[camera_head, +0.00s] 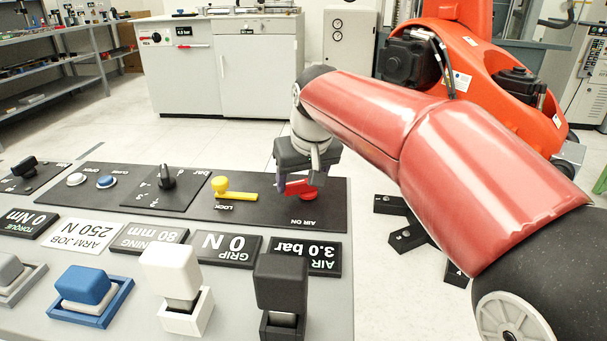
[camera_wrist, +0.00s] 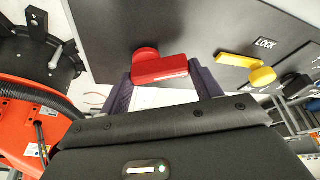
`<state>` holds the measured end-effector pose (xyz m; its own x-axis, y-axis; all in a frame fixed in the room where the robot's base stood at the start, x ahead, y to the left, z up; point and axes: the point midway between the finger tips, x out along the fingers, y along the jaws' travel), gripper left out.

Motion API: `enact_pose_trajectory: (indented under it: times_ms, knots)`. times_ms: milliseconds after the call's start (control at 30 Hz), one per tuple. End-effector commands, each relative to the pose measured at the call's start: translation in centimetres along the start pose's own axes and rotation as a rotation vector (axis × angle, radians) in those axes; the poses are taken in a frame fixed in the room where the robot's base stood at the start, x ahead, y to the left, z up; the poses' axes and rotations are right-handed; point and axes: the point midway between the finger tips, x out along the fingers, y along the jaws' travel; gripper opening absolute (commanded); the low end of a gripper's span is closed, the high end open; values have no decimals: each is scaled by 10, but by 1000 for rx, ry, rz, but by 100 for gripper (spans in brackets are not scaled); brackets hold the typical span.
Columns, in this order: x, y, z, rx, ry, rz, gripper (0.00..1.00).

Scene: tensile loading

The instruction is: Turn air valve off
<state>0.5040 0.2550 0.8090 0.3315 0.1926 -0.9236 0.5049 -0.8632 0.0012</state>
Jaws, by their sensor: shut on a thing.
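The red air valve handle (camera_head: 297,188) is on the black panel of the console, above the label AIR ON. In the wrist view the red handle (camera_wrist: 165,70) lies crosswise between my two dark fingers, with its round hub at its upper left. My gripper (camera_head: 308,178) points down at the handle from above and is shut on it, partly hiding it in the head view; it also shows in the wrist view (camera_wrist: 165,85). The air display (camera_head: 304,255) reads 3.0 bar.
A yellow LOCK lever (camera_head: 232,190) sits just left of the valve in the head view. A black knob (camera_head: 167,178) and several switch blocks stand on the console. An orange machine (camera_head: 490,70) is behind my arm. Open floor lies beyond the console.

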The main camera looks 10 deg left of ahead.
Motion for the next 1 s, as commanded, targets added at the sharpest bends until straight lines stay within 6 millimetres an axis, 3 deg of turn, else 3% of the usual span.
enact_pose_trajectory:
  times_ms: [500,1000]
  knots:
    - [2,-2,-6,355,-2,147,41]
    - [3,-2,-7,452,-3,186,41]
